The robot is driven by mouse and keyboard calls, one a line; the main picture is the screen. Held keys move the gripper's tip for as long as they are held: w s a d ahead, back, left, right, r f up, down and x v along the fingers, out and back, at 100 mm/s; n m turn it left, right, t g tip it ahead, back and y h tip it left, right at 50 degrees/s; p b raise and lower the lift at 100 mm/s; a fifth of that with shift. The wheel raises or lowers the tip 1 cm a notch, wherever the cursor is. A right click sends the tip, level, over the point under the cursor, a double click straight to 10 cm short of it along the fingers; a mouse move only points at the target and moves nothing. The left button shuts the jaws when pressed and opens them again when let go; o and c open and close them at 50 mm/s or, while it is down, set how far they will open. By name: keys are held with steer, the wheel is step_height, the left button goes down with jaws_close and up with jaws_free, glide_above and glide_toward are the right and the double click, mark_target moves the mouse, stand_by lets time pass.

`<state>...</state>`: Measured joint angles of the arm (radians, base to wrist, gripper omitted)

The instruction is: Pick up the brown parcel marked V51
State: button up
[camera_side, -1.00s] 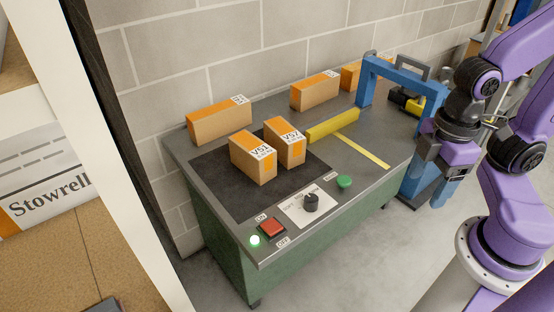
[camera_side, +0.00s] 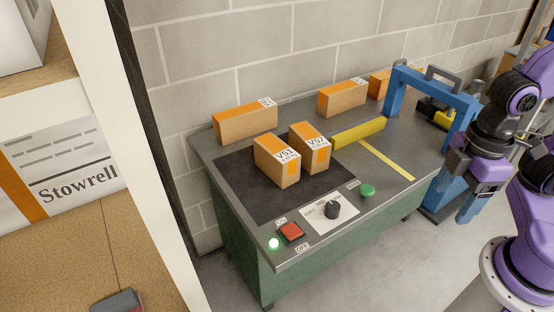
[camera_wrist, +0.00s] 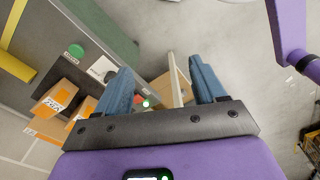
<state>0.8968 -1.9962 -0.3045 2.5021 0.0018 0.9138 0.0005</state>
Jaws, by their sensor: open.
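The brown parcel marked V51 (camera_side: 277,161) stands upright on the dark mat (camera_side: 245,200) on the bench, with an orange stripe and a white label on top. A similar parcel (camera_side: 310,148) stands close to its right; its label starts with V5, but the last character is unclear. My gripper (camera_side: 455,203) is open and empty beyond the bench's right end, well away from both parcels. In the wrist view, my gripper's blue fingers (camera_wrist: 160,68) are apart with no parcel between them. Several orange-topped parcels (camera_wrist: 55,98) show at left there, partly hidden; I cannot tell which is V51.
More parcels stand along the wall, at back left (camera_side: 245,122) and back middle (camera_side: 342,97). A yellow bar (camera_side: 358,133) lies right of the mat. A blue frame (camera_side: 432,78) rises at the bench's right end. Front controls include a red switch (camera_side: 291,232) and black knob (camera_side: 333,210).

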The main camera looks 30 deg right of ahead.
steer(key=o, duration=0.6)
steer(key=shift+c, duration=0.2)
steer(key=w+a+f+m+y, duration=0.25)
steer(key=w+a+f, duration=0.2)
steer(key=a, duration=0.35)
steer(key=m+t+h, duration=0.2)
steer(key=m+t, duration=0.7)
steer(key=t, duration=0.4)
glide_toward(281, 155)
steer(key=x, duration=0.3)
steer(key=d+x, duration=0.1)
steer(key=x, duration=0.2)
steer(key=shift+w+d+f, duration=0.2)
steer(key=shift+w+f, duration=0.05)
steer(key=shift+f+x, duration=0.2)
steer(key=shift+x, duration=2.6)
